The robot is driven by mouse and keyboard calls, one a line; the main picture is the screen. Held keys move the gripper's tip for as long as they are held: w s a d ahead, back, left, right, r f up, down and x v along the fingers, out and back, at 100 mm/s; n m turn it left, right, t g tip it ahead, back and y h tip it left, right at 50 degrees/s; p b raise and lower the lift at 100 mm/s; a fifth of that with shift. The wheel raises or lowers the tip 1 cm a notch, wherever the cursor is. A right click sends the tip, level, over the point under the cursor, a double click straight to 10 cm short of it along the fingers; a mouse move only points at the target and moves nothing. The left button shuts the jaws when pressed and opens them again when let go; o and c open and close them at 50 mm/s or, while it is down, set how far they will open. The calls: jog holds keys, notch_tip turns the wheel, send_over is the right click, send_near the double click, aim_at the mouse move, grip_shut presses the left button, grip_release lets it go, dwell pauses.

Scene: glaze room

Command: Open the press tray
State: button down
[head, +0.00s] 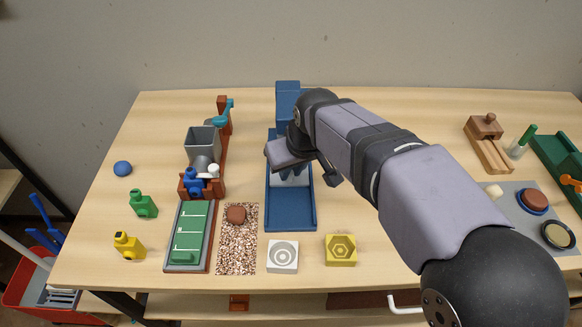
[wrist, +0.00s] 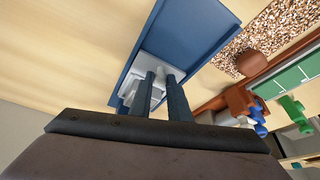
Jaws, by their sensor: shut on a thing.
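The blue press (head: 288,92) stands at the back middle of the table, with its upright behind my arm. The blue press tray (head: 290,222) lies flat in front of it, with a low rim and an empty front part. It also shows in the wrist view (wrist: 205,30). A pale grey piece (head: 290,180) sits in the tray's rear part, under my gripper. My gripper (wrist: 161,76) points down at the tray's rear, with its two dark fingers close together and shut.
Left of the tray are a speckled strip (head: 237,255) with a brown lump (head: 236,214) and a green board (head: 190,235). A white mold (head: 283,256) and a yellow mold (head: 341,249) stand near the front edge. Table front of the tray is narrow.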

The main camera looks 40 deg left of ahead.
jog(key=s+d+b, duration=0.3)
jog(key=s+d, duration=0.4)
jog(key=shift+s+d, duration=0.1)
jog(key=shift+s, duration=0.05)
jog(key=c, duration=1.7)
grip_release()
jog(key=shift+o, duration=0.2)
jog(key=shift+r, duration=0.1)
jog(key=v, duration=0.7)
jog(key=shift+d, duration=0.1)
